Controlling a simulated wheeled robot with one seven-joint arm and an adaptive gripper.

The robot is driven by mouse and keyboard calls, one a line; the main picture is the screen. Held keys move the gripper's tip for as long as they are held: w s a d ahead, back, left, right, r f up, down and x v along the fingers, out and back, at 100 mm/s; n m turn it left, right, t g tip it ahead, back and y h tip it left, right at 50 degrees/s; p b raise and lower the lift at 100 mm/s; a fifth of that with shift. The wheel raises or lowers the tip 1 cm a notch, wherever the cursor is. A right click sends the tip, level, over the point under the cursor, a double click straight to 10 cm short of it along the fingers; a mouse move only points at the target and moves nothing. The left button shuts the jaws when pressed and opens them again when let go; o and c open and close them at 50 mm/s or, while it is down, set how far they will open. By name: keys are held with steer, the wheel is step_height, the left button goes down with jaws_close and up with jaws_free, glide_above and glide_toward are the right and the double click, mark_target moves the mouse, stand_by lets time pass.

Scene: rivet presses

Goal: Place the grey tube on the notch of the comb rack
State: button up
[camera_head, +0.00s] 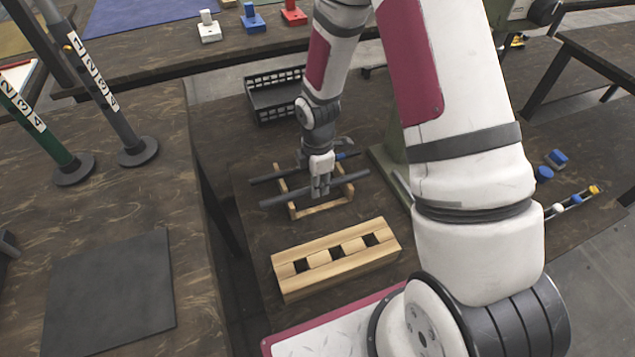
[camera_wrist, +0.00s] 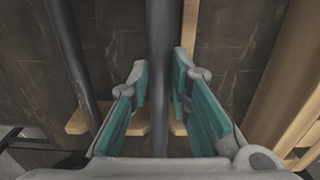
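A grey tube (camera_head: 285,196) lies across a low wooden frame (camera_head: 341,203). A second dark tube (camera_head: 265,179) lies roughly parallel behind it on the frame. My gripper (camera_head: 320,192) points down over the nearer tube. In the wrist view my gripper (camera_wrist: 161,75) is open, with its teal pads on either side of the grey tube (camera_wrist: 159,35); gaps show beside the tube. The second tube (camera_wrist: 70,55) runs outside the left finger.
A long wooden block (camera_head: 330,277) with square dark openings stands in front of the frame. A black wire basket (camera_head: 275,97) is behind. A green column (camera_head: 392,160) stands close right. Small blue parts (camera_head: 556,158) lie farther right.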

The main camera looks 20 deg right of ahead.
steer(key=o, duration=0.3)
steer(key=shift+o, duration=0.2)
steer(key=shift+r, duration=0.1)
step_height(320, 180, up, 12)
steer(key=p, duration=0.3)
steer(key=shift+r+p, duration=0.15)
steer(key=shift+p, duration=0.2)
steer(key=s+d+r+m+h, duration=0.1)
steer(key=s+r+m, duration=0.35)
steer(key=r, duration=0.45)
steer(key=s+d+r+m, duration=0.1)
steer(key=s+r+m, duration=0.4)
steer(key=r, duration=0.4)
steer(key=s+r+m, duration=0.3)
steer(key=s+m, duration=0.1)
steer(key=s, duration=0.6)
steer(key=s+a+r+m, duration=0.1)
steer(key=s+r+m, duration=0.2)
steer(key=s, duration=0.8)
steer(key=shift+s+a+r+m+t+y, duration=0.15)
steer(key=shift+s+r+m+t+y, duration=0.2)
steer(key=shift+m, duration=0.5)
